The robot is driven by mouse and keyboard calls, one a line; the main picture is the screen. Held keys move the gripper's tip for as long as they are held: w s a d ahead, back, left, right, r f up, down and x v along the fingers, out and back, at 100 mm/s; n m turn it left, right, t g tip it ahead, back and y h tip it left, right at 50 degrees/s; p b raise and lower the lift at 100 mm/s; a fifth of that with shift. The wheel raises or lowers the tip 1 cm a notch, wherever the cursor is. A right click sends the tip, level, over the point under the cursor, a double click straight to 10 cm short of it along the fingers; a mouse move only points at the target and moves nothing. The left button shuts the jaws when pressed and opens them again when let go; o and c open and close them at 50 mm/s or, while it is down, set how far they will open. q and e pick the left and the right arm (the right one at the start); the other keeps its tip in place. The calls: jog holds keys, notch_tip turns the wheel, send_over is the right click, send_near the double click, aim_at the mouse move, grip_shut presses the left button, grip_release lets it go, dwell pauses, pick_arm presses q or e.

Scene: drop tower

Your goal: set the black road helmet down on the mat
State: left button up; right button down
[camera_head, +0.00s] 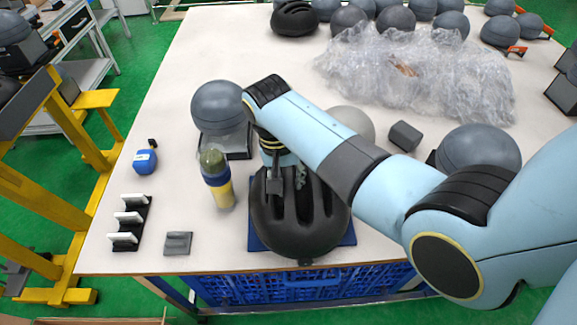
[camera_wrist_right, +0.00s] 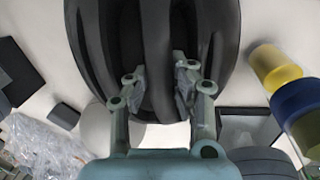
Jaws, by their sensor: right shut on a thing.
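The black road helmet (camera_head: 300,232) is near the front edge of the table, over a blue mat (camera_head: 349,238). It hides most of the mat; blue strips show on its left and right. I cannot tell whether the helmet touches the mat. My right gripper (camera_head: 287,184) reaches down to the helmet's back side and is shut on one of its ribs. The right wrist view shows the fingers (camera_wrist_right: 158,84) on either side of a rib of the helmet (camera_wrist_right: 157,45). My left gripper is not in view.
A yellow-and-blue bottle (camera_head: 217,180) stands close left of the helmet. A grey ball on a stand (camera_head: 219,105) is behind it. A blue tape measure (camera_head: 145,161), a white-and-black rack (camera_head: 130,220) and a grey block (camera_head: 178,243) lie left. Plastic wrap (camera_head: 430,75) lies behind my arm.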

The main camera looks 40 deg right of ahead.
jog(key=shift+f, duration=0.5)
jog(key=c, duration=1.1)
grip_release()
jog(key=c, duration=0.3)
jog(key=shift+r+p, duration=0.95)
jog(key=shift+r, duration=3.1)
jog(key=shift+s+f, duration=0.1)
